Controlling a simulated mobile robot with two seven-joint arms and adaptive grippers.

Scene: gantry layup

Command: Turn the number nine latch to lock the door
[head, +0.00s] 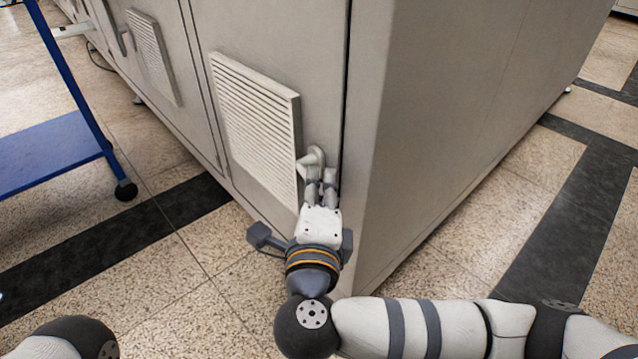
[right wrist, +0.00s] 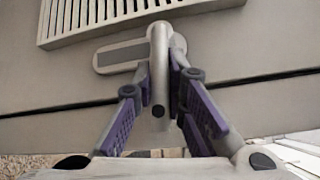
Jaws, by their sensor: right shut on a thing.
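The latch (head: 314,156) is a light grey handle on the beige cabinet door (head: 300,50), close to the door's right edge and beside its louvred vent. No number can be read on it. My right gripper (head: 321,186) is at the latch, with its fingers on either side of the handle. In the right wrist view the latch handle (right wrist: 158,62) stands out from an oblong plate (right wrist: 120,55) and runs down between the purple-padded fingers of my right gripper (right wrist: 162,92), which is shut on it. The door looks flush with the cabinet. My left gripper is out of view.
The slatted vent (head: 255,115) sits just left of the latch. The cabinet's corner and plain side wall (head: 440,120) are close on the right. A blue cart (head: 45,152) on castors stands at the left. The tiled floor (head: 190,290) in front is clear.

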